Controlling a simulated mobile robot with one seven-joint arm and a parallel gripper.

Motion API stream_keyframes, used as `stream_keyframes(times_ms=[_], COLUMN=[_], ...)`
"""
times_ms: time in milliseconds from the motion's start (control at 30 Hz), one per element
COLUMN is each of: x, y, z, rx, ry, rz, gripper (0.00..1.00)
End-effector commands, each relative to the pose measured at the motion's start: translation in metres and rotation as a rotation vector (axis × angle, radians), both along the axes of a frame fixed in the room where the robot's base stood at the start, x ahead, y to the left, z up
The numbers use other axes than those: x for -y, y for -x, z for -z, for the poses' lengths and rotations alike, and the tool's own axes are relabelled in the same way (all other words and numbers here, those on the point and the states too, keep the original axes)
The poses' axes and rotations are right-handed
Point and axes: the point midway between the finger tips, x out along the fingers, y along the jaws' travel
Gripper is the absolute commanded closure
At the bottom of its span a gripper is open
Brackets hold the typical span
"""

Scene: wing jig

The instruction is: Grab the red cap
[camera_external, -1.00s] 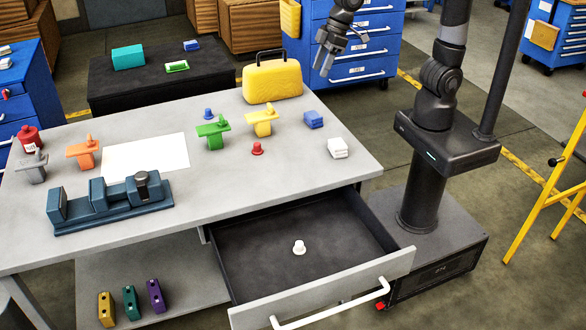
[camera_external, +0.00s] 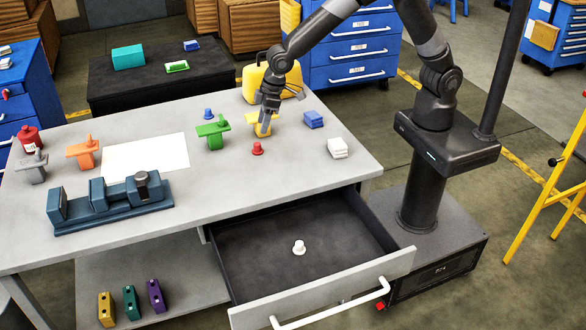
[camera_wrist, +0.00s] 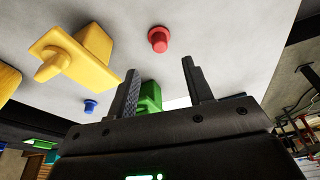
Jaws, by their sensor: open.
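The red cap (camera_external: 257,149) stands on the grey table, in front of the yellow part (camera_external: 262,127). In the wrist view the red cap (camera_wrist: 158,39) shows above and between the two fingers, apart from them. My gripper (camera_external: 266,130) is over the table, in front of the yellow case, and partly hides the yellow part. In the wrist view my gripper (camera_wrist: 160,82) is open with nothing between its fingers.
Near the cap are a green part (camera_external: 212,132), a blue cap (camera_external: 208,113), a blue block (camera_external: 313,119) and white blocks (camera_external: 338,148). The yellow case (camera_external: 256,80) stands behind. An open drawer (camera_external: 340,235) holds a white cap (camera_external: 299,247).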

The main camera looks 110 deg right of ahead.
Motion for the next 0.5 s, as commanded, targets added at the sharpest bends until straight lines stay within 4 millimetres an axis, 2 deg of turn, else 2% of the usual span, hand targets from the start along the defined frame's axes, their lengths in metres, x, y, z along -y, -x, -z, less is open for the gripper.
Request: stream_keyframes(times_ms=[100, 267, 500], x=[0.001, 0.001, 0.003], y=[-0.004, -0.007, -0.016], z=[0.016, 0.026, 0.058], rx=[-0.002, 0.0, -0.002], ry=[0.0, -0.001, -0.001], rz=[0.0, 0.0, -0.001], gripper=[0.53, 0.53, 0.53])
